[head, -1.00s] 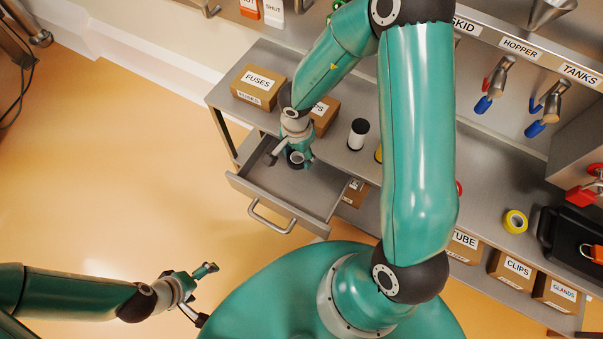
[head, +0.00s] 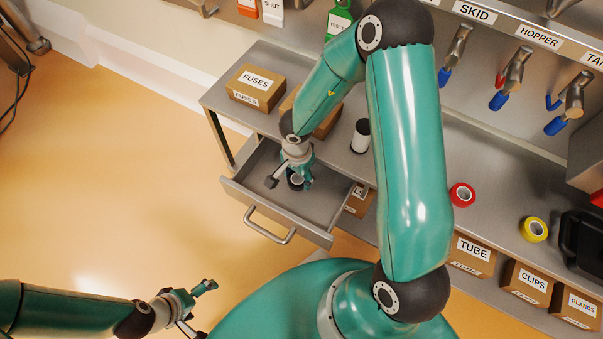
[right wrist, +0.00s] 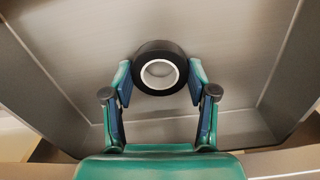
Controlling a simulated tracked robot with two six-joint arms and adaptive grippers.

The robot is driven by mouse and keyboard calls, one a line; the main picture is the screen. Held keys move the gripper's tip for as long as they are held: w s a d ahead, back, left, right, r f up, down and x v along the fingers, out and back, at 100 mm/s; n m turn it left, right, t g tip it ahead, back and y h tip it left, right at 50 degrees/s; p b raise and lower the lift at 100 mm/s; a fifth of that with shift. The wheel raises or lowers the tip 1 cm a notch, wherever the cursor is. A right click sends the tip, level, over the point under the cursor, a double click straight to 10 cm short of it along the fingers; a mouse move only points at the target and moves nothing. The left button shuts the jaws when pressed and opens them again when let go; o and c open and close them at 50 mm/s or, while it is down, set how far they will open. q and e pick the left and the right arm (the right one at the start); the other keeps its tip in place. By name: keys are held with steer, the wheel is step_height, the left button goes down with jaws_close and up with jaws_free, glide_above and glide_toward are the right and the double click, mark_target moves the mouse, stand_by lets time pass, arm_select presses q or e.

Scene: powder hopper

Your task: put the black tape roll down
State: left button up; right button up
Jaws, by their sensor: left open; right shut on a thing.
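The black tape roll (right wrist: 160,52) with its white core is between the fingertips of my right gripper (right wrist: 160,80) in the right wrist view. The fingers press on its two sides, so the gripper is shut on it. In the head view the roll (head: 295,181) shows at the tip of my right gripper (head: 298,178), over the open drawer (head: 325,205). I cannot tell whether the roll touches the drawer floor. My left gripper (head: 197,305) is open and empty at the lower left, away from the bench.
A FUSES box (head: 256,88), another box and a black-and-white spool (head: 361,136) stand on the bench behind the drawer. A red tape roll (head: 462,195) and a yellow tape roll (head: 534,229) lie to the right. The drawer floor around the black roll is clear.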

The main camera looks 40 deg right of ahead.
steer(key=o, duration=1)
steer(key=shift+o, duration=0.2)
step_height(320, 180, up, 12)
steer(key=p, duration=0.8)
